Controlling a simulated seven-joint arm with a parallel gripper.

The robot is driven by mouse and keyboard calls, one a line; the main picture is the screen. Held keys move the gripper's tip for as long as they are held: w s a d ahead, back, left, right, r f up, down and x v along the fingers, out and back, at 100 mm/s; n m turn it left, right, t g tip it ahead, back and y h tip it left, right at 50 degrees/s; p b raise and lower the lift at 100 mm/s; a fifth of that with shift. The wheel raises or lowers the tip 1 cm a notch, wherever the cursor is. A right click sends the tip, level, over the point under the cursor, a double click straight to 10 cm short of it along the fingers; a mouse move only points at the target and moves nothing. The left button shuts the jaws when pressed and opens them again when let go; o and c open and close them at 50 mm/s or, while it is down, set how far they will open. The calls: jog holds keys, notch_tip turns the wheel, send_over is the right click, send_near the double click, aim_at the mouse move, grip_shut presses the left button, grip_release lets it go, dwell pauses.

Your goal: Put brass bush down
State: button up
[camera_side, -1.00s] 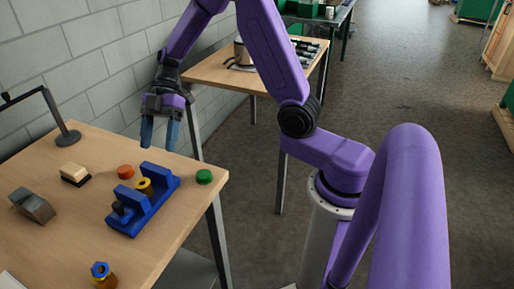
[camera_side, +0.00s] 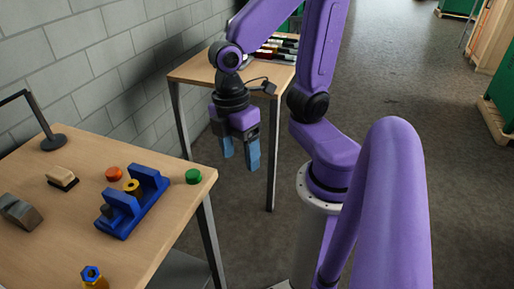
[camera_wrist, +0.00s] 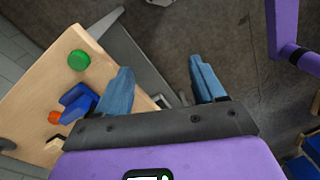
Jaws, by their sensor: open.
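A brass-coloured bush (camera_side: 132,187) with a dark hole stands in the blue fixture (camera_side: 124,221) on the wooden table, between the fixture's raised blocks. Part of the fixture also shows in the wrist view (camera_wrist: 78,100), mostly hidden behind a finger; I cannot make out the bush there. My gripper (camera_side: 241,162) is open and empty. It hangs to the right of the table, beyond its edge, over the floor and well apart from the fixture. In the wrist view its two blue fingers (camera_wrist: 160,67) are spread with nothing between them.
A green button (camera_side: 193,176) sits near the table's right corner, and an orange one (camera_side: 114,174) behind the fixture. A brush (camera_side: 62,179), a grey block (camera_side: 19,211), a black stand (camera_side: 53,142) and a blue-topped brass piece (camera_side: 94,278) are also there. A second table (camera_side: 195,72) stands behind.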

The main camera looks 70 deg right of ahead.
jog(key=shift+s+d+r+m+t, duration=0.1)
jog(key=shift+s+d+m+t, duration=0.25)
jog(key=shift+s, duration=0.5)
jog(key=shift+s+d+m+t, duration=0.15)
jog(key=shift+s+d+t, duration=0.35)
jog(key=shift+s, duration=0.3)
